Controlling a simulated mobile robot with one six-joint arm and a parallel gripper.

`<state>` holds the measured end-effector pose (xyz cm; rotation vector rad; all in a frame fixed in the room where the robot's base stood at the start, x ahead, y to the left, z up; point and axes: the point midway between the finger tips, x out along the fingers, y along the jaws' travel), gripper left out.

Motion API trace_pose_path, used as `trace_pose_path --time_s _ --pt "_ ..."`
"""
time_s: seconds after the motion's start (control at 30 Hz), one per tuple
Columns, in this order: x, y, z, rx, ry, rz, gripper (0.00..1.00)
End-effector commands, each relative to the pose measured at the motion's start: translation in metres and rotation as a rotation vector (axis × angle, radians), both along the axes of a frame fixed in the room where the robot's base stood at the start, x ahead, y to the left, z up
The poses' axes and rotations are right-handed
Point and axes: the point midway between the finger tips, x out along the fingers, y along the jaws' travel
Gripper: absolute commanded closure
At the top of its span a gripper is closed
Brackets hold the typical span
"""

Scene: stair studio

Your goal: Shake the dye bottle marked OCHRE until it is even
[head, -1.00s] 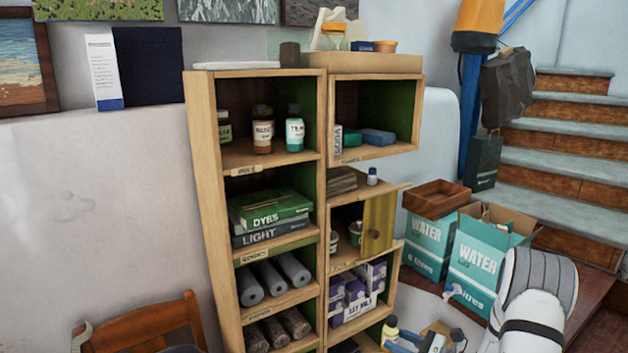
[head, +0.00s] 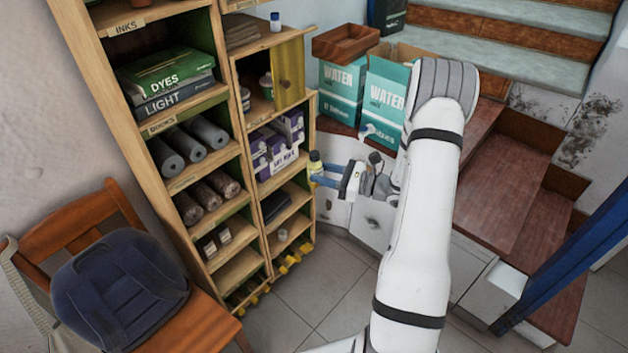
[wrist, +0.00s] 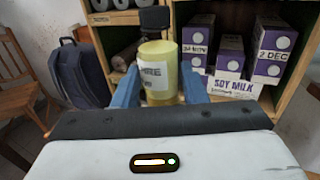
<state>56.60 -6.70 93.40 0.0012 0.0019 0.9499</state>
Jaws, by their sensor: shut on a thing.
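The dye bottle is yellow with a dark cap and a pale label, held in front of the shelf unit; it shows in the wrist view (wrist: 186,84) and small in the head view (head: 315,168). The label letters are partly readable and end in "HRE". My gripper (wrist: 158,92) is shut on the bottle, one blue finger on each side of its body. In the head view my gripper (head: 324,176) is beside the right edge of the shelf unit. The bottle looks about upright, cap up. Whether its dye is even cannot be told.
The wooden shelf unit (head: 237,133) holds books, rolls and purple soy milk cartons (head: 275,152) close behind the bottle. A chair with a blue backpack (head: 118,290) stands left. Water boxes (head: 340,92) and stairs are right.

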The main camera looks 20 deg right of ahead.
Motion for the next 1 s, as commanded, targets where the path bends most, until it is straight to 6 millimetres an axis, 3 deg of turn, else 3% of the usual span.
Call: trace_pose_path --time_s 0.03,0.2,0.3,0.77,0.87,1.0 --pt "0.000 0.000 0.019 -0.003 -0.006 0.000 0.88" --pt "0.000 0.000 0.074 -0.004 -0.007 0.001 0.88" --pt "-0.001 0.001 0.086 0.001 0.001 0.001 0.88" --pt "0.000 0.001 -0.055 0.003 0.006 0.001 0.88" --pt "0.000 0.000 -0.049 -0.001 -0.002 0.001 0.88" --pt "0.000 0.000 -0.003 -0.003 -0.005 0.001 0.88"
